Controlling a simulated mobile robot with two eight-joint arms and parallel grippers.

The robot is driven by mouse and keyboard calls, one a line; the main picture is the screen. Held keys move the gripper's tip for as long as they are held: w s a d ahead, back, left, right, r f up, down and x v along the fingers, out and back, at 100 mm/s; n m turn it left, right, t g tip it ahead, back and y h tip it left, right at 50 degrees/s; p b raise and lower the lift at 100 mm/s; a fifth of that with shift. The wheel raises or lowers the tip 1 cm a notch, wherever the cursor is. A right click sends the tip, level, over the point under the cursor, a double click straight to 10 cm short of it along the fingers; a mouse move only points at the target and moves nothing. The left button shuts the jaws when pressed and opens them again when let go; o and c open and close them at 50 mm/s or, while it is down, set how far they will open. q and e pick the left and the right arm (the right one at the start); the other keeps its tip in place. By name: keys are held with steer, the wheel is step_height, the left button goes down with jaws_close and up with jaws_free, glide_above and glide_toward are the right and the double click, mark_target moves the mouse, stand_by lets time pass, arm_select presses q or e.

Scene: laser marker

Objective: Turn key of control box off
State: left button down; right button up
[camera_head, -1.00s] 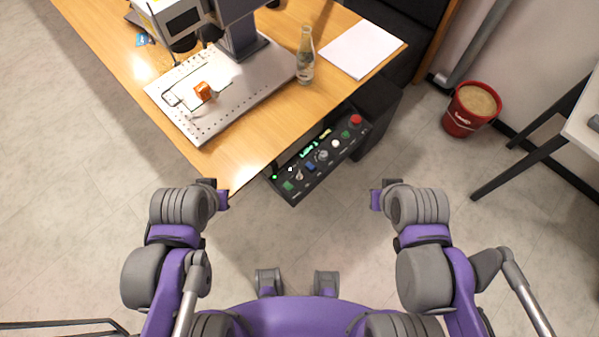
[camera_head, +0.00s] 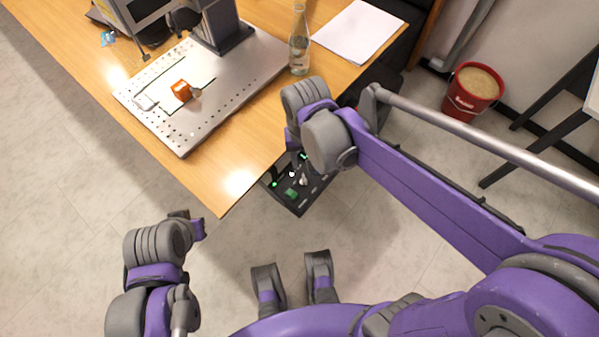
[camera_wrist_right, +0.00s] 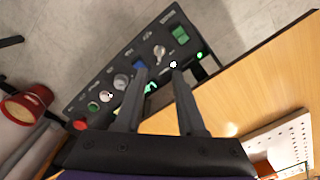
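The black control box (camera_head: 296,200) hangs under the table's front edge, partly covered by my right arm in the head view. It also shows in the right wrist view (camera_wrist_right: 107,75), with a red button, round knobs, a blue switch and a green switch. The silver key (camera_wrist_right: 159,52) sits in the box's panel between the blue and green switches. My right gripper (camera_wrist_right: 158,68) is open and empty, its two fingers apart and pointing at the panel near the key. My left gripper (camera_head: 187,220) is off to the left of the box, over the floor; its fingers are unclear.
The wooden table (camera_head: 235,160) carries the laser marker's metal plate (camera_head: 185,145), an orange block (camera_head: 181,90), a glass bottle (camera_head: 299,45) and white paper (camera_head: 357,32). A red bucket (camera_head: 470,95) stands at right. The floor in front is clear.

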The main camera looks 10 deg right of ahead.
mark_target(304, 177)
step_height(304, 177, down, 9)
steer(key=shift+b, duration=1.1)
jaws_close()
